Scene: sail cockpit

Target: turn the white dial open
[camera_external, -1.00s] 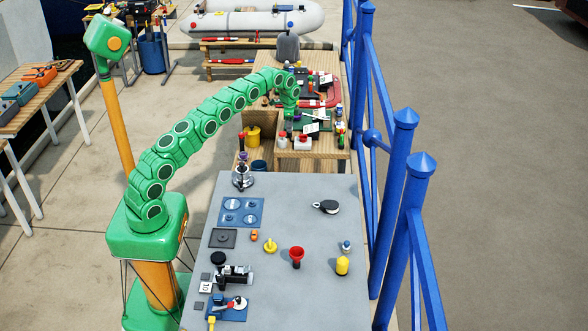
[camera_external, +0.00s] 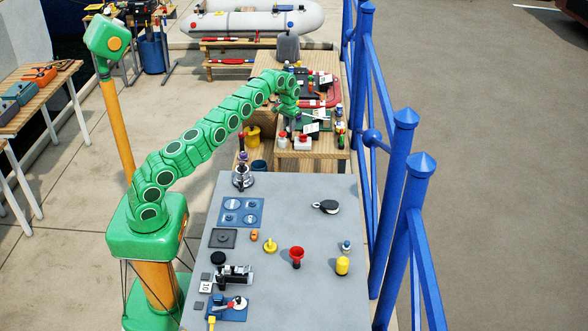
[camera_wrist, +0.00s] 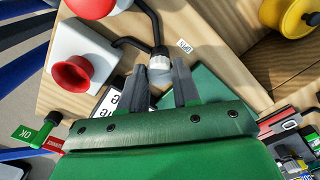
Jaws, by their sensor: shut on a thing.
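The white dial (camera_wrist: 160,72) is a small white and grey round piece in the middle of the wrist view, in front of a wooden surface. My gripper (camera_wrist: 160,78) has its two dark fingers on either side of it and is shut on it; the exact contact is hard to see. In the external view my gripper (camera_external: 297,112) is at the end of the arm, over the far wooden workbench. The dial is too small to make out there. How far it is turned cannot be told.
Beside the gripper is a white box with a red button (camera_wrist: 72,73), with a black cable (camera_wrist: 130,42) running near the dial. A yellow round part (camera_wrist: 298,15) is at the upper right. Blue railing (camera_external: 371,135) runs right of the benches. A grey table (camera_external: 290,215) is nearer.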

